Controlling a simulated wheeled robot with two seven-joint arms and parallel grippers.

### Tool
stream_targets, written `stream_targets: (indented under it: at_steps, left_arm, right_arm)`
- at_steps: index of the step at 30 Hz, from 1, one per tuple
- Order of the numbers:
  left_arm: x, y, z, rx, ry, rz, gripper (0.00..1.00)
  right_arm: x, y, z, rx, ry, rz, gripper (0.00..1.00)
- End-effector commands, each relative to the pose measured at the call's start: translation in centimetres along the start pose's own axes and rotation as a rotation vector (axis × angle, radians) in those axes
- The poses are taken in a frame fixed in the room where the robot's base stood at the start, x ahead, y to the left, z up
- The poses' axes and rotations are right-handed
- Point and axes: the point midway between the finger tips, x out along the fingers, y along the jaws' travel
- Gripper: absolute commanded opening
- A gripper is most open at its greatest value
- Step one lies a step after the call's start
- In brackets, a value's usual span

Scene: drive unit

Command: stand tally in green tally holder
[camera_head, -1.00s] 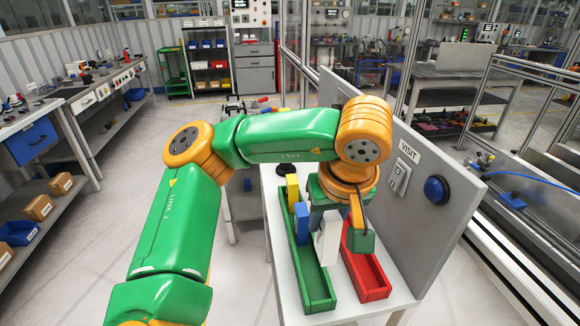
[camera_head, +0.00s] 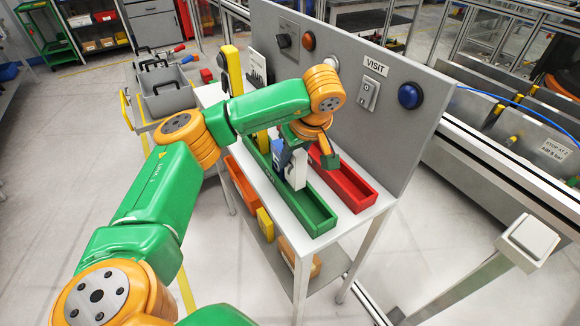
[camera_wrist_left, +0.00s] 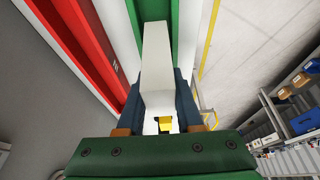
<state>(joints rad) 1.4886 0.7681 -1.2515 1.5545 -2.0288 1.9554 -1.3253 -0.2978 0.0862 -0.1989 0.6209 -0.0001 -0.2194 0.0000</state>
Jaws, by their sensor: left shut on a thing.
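A white tally (camera_head: 298,172) is held upright in my left gripper (camera_head: 296,156). It also fills the middle of the left wrist view (camera_wrist_left: 156,62), between the two dark fingers (camera_wrist_left: 159,105). The long green tally holder (camera_head: 316,217) lies on the white table. The white tally is over or at its right side in the head view; I cannot tell whether its lower end touches the holder. A blue tally (camera_head: 279,156) and a yellow tally (camera_head: 262,141) stand in the green holder, partly hidden by my arm. My right gripper is out of view.
A red holder (camera_head: 357,191) lies to the right of the green one, beside a grey upright panel (camera_head: 335,112) with a blue button (camera_head: 410,96) and a switch (camera_head: 370,95). Orange and yellow bins (camera_head: 243,189) sit below the table. A grey cart (camera_head: 166,100) stands left.

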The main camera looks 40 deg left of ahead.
Motion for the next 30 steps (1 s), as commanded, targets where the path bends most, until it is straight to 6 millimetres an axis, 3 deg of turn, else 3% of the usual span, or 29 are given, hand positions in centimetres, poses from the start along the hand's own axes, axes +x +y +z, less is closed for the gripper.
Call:
stream_targets:
  at_steps: [2, 7, 17, 18, 21, 30]
  left_arm:
    - [1.2, -0.1, -0.7, -0.002, 0.000, -0.005, 0.00]
    - [3.6, 0.0, 0.5, 0.001, 0.001, -0.002, 0.00]
    - [4.3, 0.1, 0.9, 0.000, 0.001, 0.002, 0.00]
    - [4.3, 0.1, 0.8, 0.000, 0.001, 0.002, 0.40]
    - [4.2, 0.1, 0.8, 0.000, 0.001, 0.001, 0.65]
    - [4.0, 0.1, 0.7, 0.000, 0.001, 0.002, 0.65]
  right_arm:
    - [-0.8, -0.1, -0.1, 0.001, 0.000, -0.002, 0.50]
    - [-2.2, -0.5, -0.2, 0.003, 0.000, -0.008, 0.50]
    - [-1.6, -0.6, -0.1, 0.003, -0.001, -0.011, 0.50]
    - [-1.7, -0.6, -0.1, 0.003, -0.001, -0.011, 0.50]
    - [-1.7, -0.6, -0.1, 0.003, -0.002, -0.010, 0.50]
    - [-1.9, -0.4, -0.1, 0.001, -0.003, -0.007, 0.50]
